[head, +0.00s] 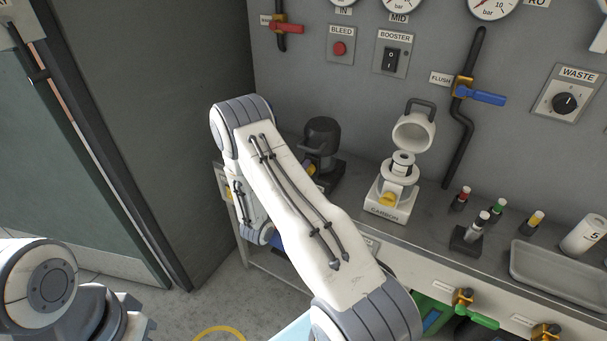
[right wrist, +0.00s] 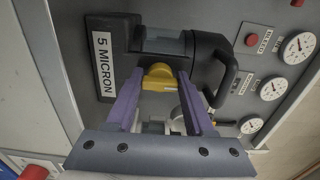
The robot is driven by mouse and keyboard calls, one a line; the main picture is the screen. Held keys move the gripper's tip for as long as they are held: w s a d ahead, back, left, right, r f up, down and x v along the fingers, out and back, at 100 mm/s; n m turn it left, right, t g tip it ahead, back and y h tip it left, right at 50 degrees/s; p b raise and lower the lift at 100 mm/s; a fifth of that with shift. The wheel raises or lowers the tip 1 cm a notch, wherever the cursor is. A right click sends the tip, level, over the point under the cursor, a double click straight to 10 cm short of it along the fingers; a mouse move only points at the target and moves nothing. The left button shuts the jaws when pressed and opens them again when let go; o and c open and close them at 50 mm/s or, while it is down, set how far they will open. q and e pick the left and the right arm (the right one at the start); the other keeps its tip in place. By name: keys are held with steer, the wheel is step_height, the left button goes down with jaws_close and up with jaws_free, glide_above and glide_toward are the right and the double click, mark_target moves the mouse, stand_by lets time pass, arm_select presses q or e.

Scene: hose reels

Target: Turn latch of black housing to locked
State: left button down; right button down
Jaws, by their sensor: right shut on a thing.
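The black housing (head: 321,138) stands on the bench behind my right arm, which hides part of it. In the right wrist view the black housing (right wrist: 205,58) shows its dark body, a loop handle and a plate reading "5 MICRON" (right wrist: 103,66). Its yellow latch (right wrist: 158,74) lies between the purple fingers of my right gripper (right wrist: 161,88), which is shut on it. In the head view only a bit of yellow shows beside my arm. My left gripper is out of view; only part of the left arm shows at the lower left.
The white CARBON housing (head: 388,197) stands open to the right, its lid tipped up. Pipes, valves and gauges cover the wall behind.

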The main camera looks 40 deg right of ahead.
steer(key=shift+c, duration=1.4)
jaws_free()
steer(key=shift+d, duration=0.15)
steer(key=b+v, duration=0.1)
steer(key=v, duration=0.9)
steer(key=shift+s+a, duration=0.15)
steer(key=shift+a, duration=0.15)
